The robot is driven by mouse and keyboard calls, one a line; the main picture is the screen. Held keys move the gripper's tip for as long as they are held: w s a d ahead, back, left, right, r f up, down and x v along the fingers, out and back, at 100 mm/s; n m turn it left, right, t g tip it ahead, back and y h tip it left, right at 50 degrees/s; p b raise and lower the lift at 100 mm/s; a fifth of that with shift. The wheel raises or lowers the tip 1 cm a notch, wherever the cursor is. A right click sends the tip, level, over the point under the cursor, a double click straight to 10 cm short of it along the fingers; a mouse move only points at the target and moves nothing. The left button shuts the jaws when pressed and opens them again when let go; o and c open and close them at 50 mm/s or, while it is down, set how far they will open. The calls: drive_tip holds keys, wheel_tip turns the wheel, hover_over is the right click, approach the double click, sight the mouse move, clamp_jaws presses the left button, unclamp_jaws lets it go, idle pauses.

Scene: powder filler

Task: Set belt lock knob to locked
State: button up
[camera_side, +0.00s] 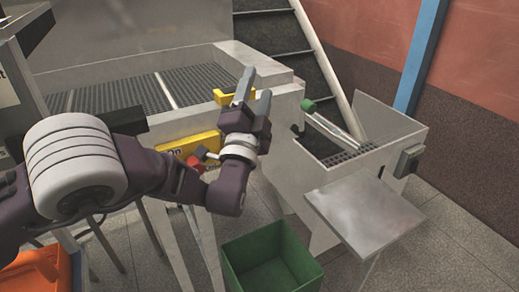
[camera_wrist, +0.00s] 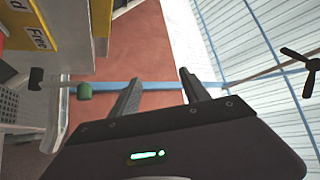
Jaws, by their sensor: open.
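A yellow label plate (camera_side: 200,145) with dark lettering is on the front of the pale machine, partly hidden behind my arm. A red knob (camera_side: 195,164) shows just below it, left of my wrist; its setting is too small to read. In the wrist view a yellow plate (camera_wrist: 30,28) with the word "Free" and part of another word is at the upper left; the knob is not clear there. My gripper (camera_side: 253,98) is open and empty, fingers pointing up, above and right of the red knob. Its fingers (camera_wrist: 160,80) are spread over nothing in the wrist view.
A yellow bracket (camera_side: 221,96) is close beside my left fingertip at the machine edge. A green-ended lever (camera_side: 308,105) stands to the right, above a metal bin (camera_side: 412,135). A green box (camera_side: 268,243) is on the floor below. A grey plate (camera_side: 365,212) juts out at right.

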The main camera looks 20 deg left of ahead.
wheel_tip(320, 180, down, 23)
drive_tip(key=a, duration=0.1)
drive_tip(key=x, duration=0.7)
drive_tip(key=shift+a+f, duration=0.1)
drive_tip(key=shift+f, duration=0.2)
drive_tip(key=shift+w+r, duration=0.1)
drive_tip(key=shift+w, duration=0.25)
clamp_jaws()
